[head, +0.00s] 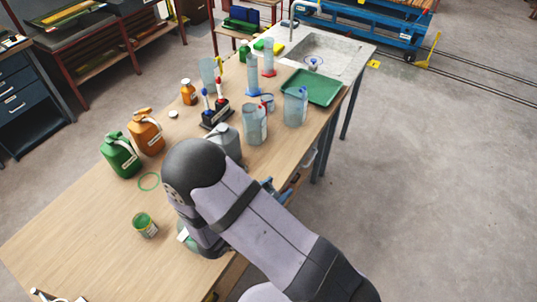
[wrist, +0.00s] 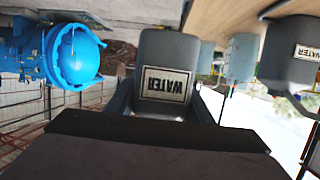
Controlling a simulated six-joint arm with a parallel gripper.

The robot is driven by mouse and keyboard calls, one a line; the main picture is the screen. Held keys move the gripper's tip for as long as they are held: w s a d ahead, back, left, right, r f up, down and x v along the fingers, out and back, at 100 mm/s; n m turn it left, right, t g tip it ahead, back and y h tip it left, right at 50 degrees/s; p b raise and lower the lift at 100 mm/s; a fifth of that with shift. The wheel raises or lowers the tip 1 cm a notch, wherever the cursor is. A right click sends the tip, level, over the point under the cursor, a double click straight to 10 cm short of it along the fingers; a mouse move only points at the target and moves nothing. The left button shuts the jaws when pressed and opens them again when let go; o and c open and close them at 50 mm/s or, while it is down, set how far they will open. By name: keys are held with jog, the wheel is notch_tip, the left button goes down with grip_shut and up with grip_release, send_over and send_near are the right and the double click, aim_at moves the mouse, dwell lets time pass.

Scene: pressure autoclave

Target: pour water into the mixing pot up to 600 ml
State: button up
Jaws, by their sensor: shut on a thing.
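In the wrist view my gripper (wrist: 160,98) is shut on a grey container (wrist: 168,55) with a white WATER label, which reads upside down there. In the head view my arm hides the gripper. A grey jug (head: 227,138) shows just behind the arm; I cannot tell whether it is the held one. A second grey container (wrist: 290,55) with a WATER label is at the right of the wrist view. Clear jugs, one nearer (head: 255,126) and one farther (head: 295,107), stand on the table. I cannot tell which vessel is the mixing pot. No water stream is visible.
A green can (head: 121,156), an orange can (head: 147,132) and an open green tin (head: 145,225) stand on the wooden table (head: 75,240). A green tray (head: 312,87) and a sink (head: 318,50) are at the far end. The table's near left is largely clear.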

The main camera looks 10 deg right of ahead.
jog(key=w+a+r+b, duration=0.1)
jog(key=w+a, duration=0.1)
jog(key=a, duration=0.7)
jog(key=w+a+r+b, duration=0.1)
jog(key=w+a, duration=0.2)
jog(key=a, duration=0.7)
jog(key=w+a+r+n+t+y+b, duration=0.1)
jog(key=w+a, duration=0.1)
jog(key=a, duration=0.7)
jog(key=shift+w+a, duration=0.25)
jog(key=shift+w, duration=0.1)
jog(key=shift+r, duration=0.15)
jog(key=s+d+m+t, duration=0.1)
jog(key=m+y+b, duration=0.1)
jog(key=m, duration=0.1)
jog(key=shift+s+d+r+m+t, duration=0.2)
jog(key=shift+s+d+m+t, duration=0.1)
jog(key=shift+s+d+t, duration=0.1)
jog(key=shift+w+a+f+m+t+y+b, duration=0.1)
jog(key=shift+w+a+m+t+y+b, duration=0.15)
jog(key=shift+m+b, duration=0.95)
jog(key=shift+w+a+f+m+t+y+b, duration=0.15)
jog(key=shift+m+t+y+b, duration=0.25)
jog(key=shift+b, duration=1.5)
jog(key=shift+w+a+f+m+t+b, duration=0.2)
jog(key=shift+m+b, duration=0.5)
jog(key=shift+b, duration=0.95)
jog(key=shift+f+m+t+b, duration=0.1)
jog(key=shift+m+t+b, duration=0.15)
jog(key=shift+m+b, duration=0.9)
